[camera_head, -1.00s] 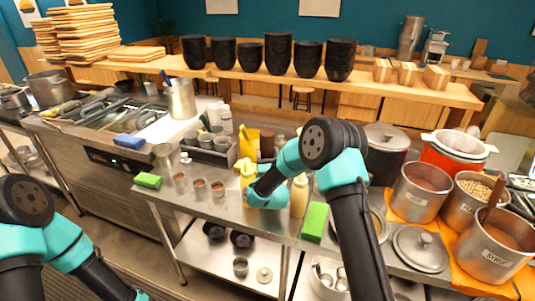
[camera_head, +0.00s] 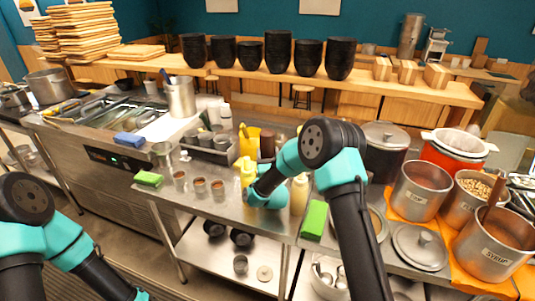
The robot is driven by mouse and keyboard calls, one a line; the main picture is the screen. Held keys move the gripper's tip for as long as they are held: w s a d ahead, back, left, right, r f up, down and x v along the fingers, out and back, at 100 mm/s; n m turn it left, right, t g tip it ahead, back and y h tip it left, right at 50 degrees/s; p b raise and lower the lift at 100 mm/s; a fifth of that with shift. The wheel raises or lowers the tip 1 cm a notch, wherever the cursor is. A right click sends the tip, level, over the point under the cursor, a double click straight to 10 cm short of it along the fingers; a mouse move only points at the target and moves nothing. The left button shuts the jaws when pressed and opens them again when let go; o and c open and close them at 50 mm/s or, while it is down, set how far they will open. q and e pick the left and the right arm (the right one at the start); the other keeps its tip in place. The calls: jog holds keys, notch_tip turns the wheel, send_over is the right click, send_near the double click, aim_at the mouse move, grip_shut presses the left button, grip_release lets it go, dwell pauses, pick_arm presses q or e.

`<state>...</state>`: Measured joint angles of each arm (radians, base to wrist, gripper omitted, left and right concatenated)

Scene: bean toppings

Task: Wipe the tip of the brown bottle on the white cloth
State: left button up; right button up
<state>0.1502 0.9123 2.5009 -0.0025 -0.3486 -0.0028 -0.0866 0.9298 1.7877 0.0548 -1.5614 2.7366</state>
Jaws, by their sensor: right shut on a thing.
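My right gripper (camera_head: 251,193) is low over the steel counter, mostly hidden behind its own wrist. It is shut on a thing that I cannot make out. A yellow squeeze bottle (camera_head: 248,173) stands close behind it; I cannot tell whether they touch. A cream bottle (camera_head: 299,195) stands to the right of the wrist. A dark brown container (camera_head: 267,144) stands farther back, beside a yellow one; I cannot tell whether it is the brown bottle. A flat white patch (camera_head: 162,130), perhaps the white cloth, lies on the left counter.
A green sponge (camera_head: 314,220) lies right of the cream bottle, another green block (camera_head: 148,178) at the left edge. Several small cups (camera_head: 199,185) stand between. A caddy (camera_head: 208,150) is behind them. Steel pots (camera_head: 420,188) crowd the right.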

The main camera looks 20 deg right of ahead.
jog(key=shift+f, duration=0.45)
dwell(1.1)
jog(key=shift+s+d, duration=0.1)
jog(key=shift+d, duration=0.05)
jog(key=shift+s+d, duration=0.7)
jog(key=shift+d, duration=0.3)
jog(key=shift+s+d, duration=0.7)
jog(key=shift+d, duration=0.3)
jog(key=shift+r, duration=0.1)
notch_tip(320, 180, up, 6)
dwell(0.3)
jog(key=shift+r, duration=0.1)
dwell(0.3)
